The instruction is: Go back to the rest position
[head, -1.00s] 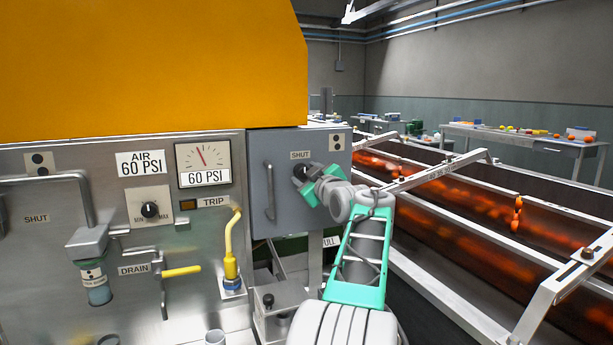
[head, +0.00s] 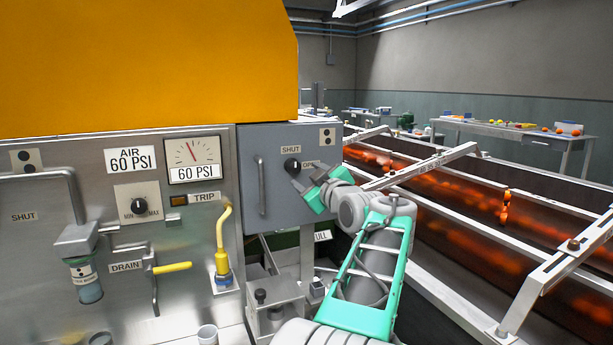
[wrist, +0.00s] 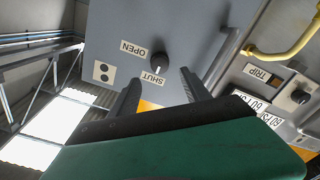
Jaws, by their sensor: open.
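My gripper (head: 311,180) is open and empty in front of the grey box at the right of the machine. It is just below and right of a black knob (head: 292,166) on that box and apart from it. The knob sits between a SHUT label (head: 290,149) and a partly hidden OPEN label (head: 309,163). In the wrist view, the knob (wrist: 159,62) lies beyond the two dark fingers (wrist: 160,95), clear of them. Its pale mark points towards the SHUT label.
The grey box (head: 272,200) has a vertical handle (head: 261,187). Left are a gauge (head: 194,158), a yellow lever (head: 173,267) and a yellow pipe (head: 222,240). A fruit conveyor with metal rails (head: 440,163) runs along the right. Free air lies above my arm.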

